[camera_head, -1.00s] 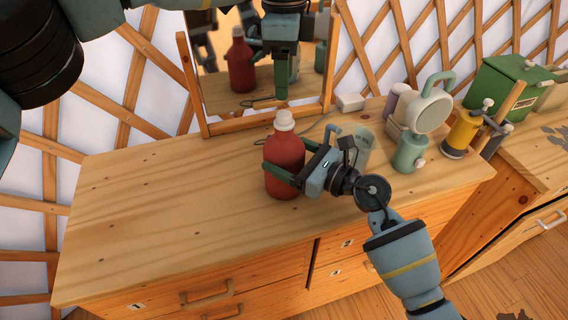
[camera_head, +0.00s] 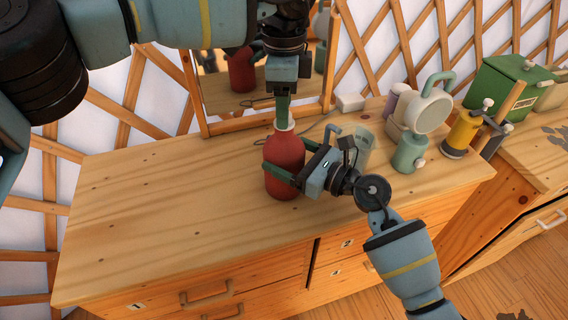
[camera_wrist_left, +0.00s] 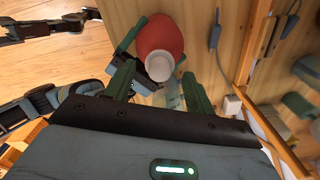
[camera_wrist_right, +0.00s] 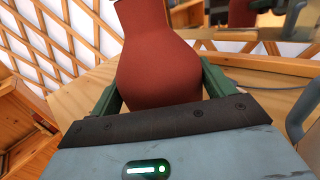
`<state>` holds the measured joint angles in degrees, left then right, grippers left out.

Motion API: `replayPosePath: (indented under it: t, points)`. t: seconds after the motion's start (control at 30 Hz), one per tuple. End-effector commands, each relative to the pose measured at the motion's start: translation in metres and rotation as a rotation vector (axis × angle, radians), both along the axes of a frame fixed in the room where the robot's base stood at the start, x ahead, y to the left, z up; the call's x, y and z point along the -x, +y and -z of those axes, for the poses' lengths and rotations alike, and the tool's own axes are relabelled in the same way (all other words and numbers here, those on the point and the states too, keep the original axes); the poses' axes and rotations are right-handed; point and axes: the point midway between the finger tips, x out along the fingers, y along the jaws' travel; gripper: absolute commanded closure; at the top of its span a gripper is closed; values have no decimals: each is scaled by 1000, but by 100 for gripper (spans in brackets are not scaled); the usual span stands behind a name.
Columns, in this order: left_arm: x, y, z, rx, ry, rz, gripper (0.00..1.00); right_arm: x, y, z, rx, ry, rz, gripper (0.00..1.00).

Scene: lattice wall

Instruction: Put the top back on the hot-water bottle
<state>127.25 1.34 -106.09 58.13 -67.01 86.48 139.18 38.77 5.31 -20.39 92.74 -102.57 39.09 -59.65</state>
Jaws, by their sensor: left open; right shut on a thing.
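The red bottle (camera_head: 284,165) stands upright on the wooden cabinet top. A white piece (camera_wrist_left: 160,63) sits at its mouth; I cannot tell whether it is the top or a bare neck. My right gripper (camera_head: 288,168) is shut around the bottle's body from the right; its fingers flank the body in the right wrist view (camera_wrist_right: 160,90). My left gripper (camera_head: 283,122) points down from above at the bottle's mouth, hiding most of the white piece in the head view. In the left wrist view its open fingers (camera_wrist_left: 158,84) lie either side of the white piece, apparently without gripping it.
A framed mirror (camera_head: 190,85) stands behind the bottle. A small white block (camera_head: 350,102), a clear cup (camera_head: 364,143), a teal jar (camera_head: 409,153), a white round-faced object (camera_head: 430,110) and a yellow canister (camera_head: 461,133) stand to the right. The cabinet top (camera_head: 160,200) is clear on the left.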

Motion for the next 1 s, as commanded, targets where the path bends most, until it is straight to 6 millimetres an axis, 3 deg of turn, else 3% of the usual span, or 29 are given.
replayPosePath:
  t: [0.2, 0.53, 0.87, 1.0]
  points:
    - [0, 0, 16, 0, 0, 1, 45, 0, 0, 0, 1, 1, 1, 82]
    - [0, 0, 18, 0, -1, 0, 45, 0, 0, 0, 1, 1, 1, 82]
    - [0, 0, 18, 0, -1, 0, 89, 0, 0, 0, 1, 1, 1, 82]
    - [0, 0, 18, 0, -1, 0, 92, 0, 0, 0, 1, 1, 1, 82]
